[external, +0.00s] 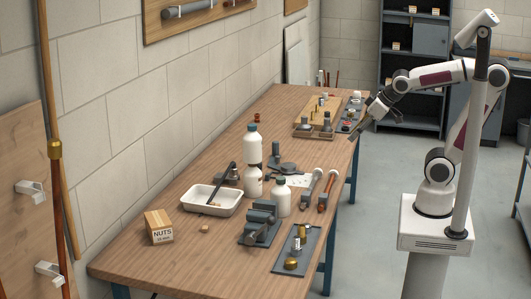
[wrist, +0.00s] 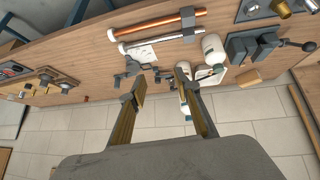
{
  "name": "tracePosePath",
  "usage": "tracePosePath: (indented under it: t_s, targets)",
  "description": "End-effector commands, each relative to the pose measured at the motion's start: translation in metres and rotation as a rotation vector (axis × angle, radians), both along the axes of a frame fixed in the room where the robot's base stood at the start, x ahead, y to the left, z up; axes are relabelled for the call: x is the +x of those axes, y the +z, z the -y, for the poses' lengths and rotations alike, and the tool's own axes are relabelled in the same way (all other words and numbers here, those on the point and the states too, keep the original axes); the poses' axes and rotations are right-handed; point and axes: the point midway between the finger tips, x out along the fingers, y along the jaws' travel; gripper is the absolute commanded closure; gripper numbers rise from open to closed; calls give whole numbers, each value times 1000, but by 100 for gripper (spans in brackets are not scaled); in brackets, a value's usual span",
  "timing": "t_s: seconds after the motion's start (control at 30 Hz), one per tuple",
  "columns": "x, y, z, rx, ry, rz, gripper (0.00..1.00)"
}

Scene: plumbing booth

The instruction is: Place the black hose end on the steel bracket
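A dark, slim piece (external: 224,178) leans in the white tray on the bench; it may be the black hose end, but I cannot be sure. Two pale metal brackets (external: 31,188) are fixed to the wooden panel at the left; I cannot tell whether either is the steel bracket. In the wrist view, small grey angled parts (wrist: 131,76) lie on the bench beyond the fingers. My gripper (external: 366,116) is beside the bench's far right edge, apart from everything. Its two fingers also show spread and empty in the wrist view (wrist: 163,88).
The bench (external: 150,255) holds a white tray (external: 199,207), white bottles (external: 252,146), a vise (external: 261,222), a nuts box (external: 158,227) and a wooden tray (external: 292,105).

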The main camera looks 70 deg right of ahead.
Motion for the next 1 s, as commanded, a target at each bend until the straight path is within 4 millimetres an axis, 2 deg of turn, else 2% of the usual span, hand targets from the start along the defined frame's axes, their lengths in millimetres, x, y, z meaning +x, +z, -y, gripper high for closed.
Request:
tracePosePath:
  t_s: [0.03,0.2,0.4,0.57,1.0]
  targets:
    - [-14,-2,-6,12,8,-12,68]
    - [-58,-13,-24,54,36,-72,68]
    - [-92,-23,-39,90,65,-123,68]
    - [-102,-27,-43,100,76,-139,68]
    - [-102,-27,-43,100,75,-139,68]
